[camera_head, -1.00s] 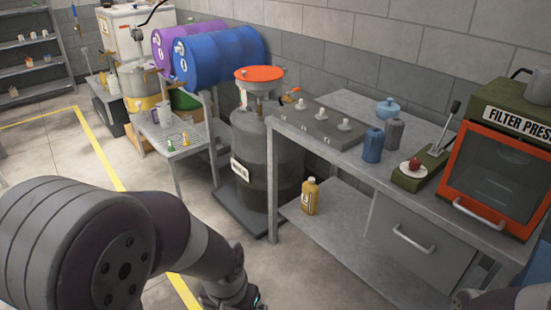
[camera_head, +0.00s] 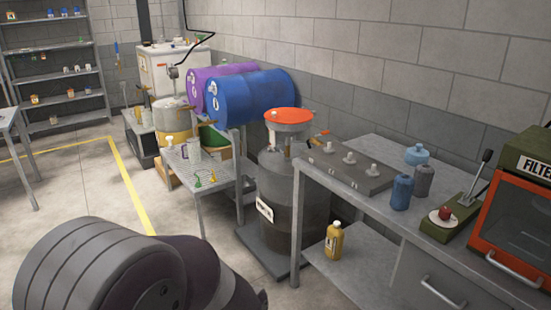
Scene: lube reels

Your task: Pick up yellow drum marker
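The yellow drum marker (camera_head: 212,177) is a small pawn-shaped piece standing on the perforated grey side table (camera_head: 220,170) in front of the lying drums. A green marker of like shape (camera_head: 198,182) stands just left of it. A grey cup or mug (camera_head: 194,150) is behind them. My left arm fills the lower left of the head view, well short of the side table; its gripper is not visible. My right gripper is not in view.
Blue drum (camera_head: 250,95) and purple drum (camera_head: 205,80) lie behind the side table. A dark upright drum (camera_head: 290,205) with an orange top and the steel workbench (camera_head: 375,205) stand to its right. A yellow bottle (camera_head: 333,241) is on the bench's lower shelf. Floor left is open.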

